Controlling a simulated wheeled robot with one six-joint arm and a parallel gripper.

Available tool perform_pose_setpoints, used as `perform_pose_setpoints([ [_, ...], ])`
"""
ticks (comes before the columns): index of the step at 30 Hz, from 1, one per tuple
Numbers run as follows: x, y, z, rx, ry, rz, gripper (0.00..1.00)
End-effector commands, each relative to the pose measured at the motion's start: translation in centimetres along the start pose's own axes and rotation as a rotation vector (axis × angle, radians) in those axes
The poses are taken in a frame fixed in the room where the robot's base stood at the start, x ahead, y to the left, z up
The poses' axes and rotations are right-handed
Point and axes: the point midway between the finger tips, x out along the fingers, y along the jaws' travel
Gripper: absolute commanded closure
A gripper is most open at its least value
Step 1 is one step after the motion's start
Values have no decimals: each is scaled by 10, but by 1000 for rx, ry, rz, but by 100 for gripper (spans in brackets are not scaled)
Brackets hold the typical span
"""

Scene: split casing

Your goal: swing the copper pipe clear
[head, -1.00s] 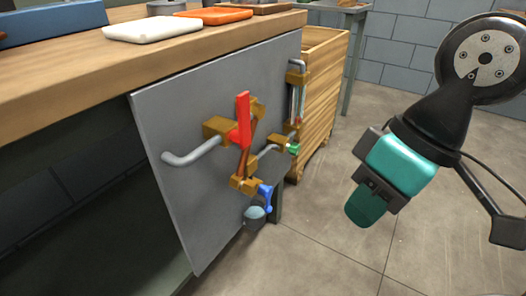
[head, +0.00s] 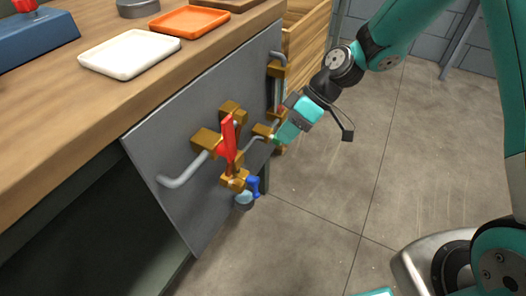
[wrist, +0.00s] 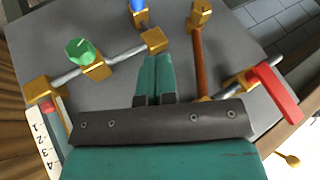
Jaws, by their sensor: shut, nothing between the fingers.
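The copper pipe (wrist: 198,62) runs between a brass fitting (wrist: 201,13) at the top of the wrist view and brass partly hidden behind my gripper's body. In the head view it is mostly hidden behind the red lever (head: 228,138). The red lever also shows at the right of the wrist view (wrist: 275,88). My gripper (wrist: 155,60) is shut and empty, its fingertips close to a brass fitting (wrist: 154,40) on the grey pipe. The copper pipe is to the right of the fingers, apart from them. In the head view my gripper (head: 280,137) is at the panel's right part.
A grey panel (head: 155,140) carries the pipework. A green knob (wrist: 80,52) is left of my fingers, and a blue handle (wrist: 137,6) is above. A numbered gauge (wrist: 42,140) is at lower left. The workbench (head: 95,80) holds trays; a wooden crate (head: 305,40) stands behind.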

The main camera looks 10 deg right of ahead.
Motion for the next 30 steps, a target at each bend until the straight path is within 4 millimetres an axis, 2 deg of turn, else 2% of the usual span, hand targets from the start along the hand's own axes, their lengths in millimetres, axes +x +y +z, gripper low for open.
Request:
perform_pose_setpoints([
  [5,29,1,2,-2,-2,-3,100],
  [15,101,1,2,-1,-3,-2,100],
  [21,109,-27,-1,-2,-1,0,100],
  [30,112,-37,-1,1,-1,0,100],
])
